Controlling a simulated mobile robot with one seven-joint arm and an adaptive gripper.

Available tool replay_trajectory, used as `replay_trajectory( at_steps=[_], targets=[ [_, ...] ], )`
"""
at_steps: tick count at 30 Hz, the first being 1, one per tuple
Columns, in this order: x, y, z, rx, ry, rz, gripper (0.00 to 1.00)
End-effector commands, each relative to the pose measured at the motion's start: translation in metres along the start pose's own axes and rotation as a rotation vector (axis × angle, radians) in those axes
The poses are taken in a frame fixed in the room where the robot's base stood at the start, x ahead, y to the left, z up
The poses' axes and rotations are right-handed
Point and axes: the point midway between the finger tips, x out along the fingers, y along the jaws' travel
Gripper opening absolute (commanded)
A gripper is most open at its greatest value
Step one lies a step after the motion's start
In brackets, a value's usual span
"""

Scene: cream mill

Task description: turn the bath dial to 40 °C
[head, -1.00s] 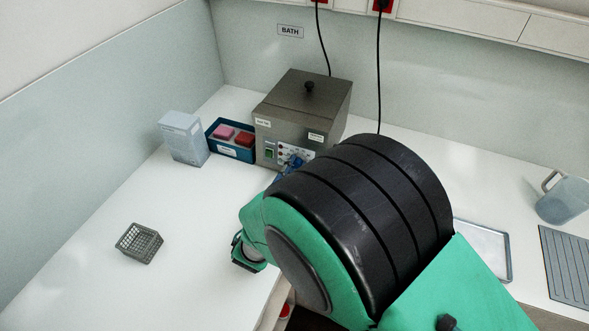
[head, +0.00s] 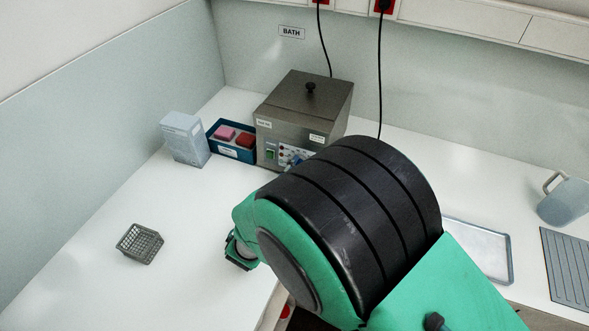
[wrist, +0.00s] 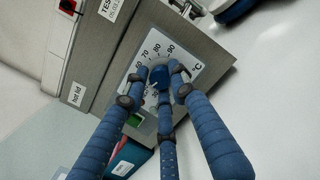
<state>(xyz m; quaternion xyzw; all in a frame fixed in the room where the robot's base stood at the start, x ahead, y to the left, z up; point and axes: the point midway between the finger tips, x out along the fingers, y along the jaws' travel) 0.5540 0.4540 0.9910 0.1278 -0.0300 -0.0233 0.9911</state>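The bath dial (wrist: 160,76) is a blue knob on a white scale plate on the front of the grey bath (head: 304,105). In the wrist view the numbers 70, 80 and 90 show around its upper side; the lower numbers are partly hidden by my fingers. Two tips stand on either side of the dial and a third finger comes from below. I cannot tell whether the tips touch it. A light mark shows on the knob, but its exact reading is unclear. In the head view my arm hides most of my gripper.
A grey wire basket (head: 139,243) is at the front left. A jug (head: 566,200) and a shallow tray (head: 507,262) are to the right.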

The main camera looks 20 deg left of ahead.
Motion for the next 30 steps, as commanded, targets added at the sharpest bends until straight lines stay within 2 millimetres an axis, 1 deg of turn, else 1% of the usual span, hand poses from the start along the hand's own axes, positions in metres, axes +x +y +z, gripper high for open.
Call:
replay_trajectory(
  at_steps=[1,2,3,12,17,23,30],
  targets=[
    [0.003,0.003,0.007,0.009,-0.010,-0.002,0.35],
    [0.002,0.003,0.007,0.008,-0.010,-0.002,0.41],
    [0.002,0.002,0.006,0.007,-0.009,-0.002,0.42],
    [0.001,0.001,0.002,0.002,-0.003,-0.001,0.42],
    [-0.004,0.001,0.001,0.001,-0.001,0.000,0.42],
    [-0.021,0.002,0.001,0.001,0.000,0.001,0.42],
    [-0.053,0.002,0.001,0.001,-0.001,0.002,0.42]
  ],
)
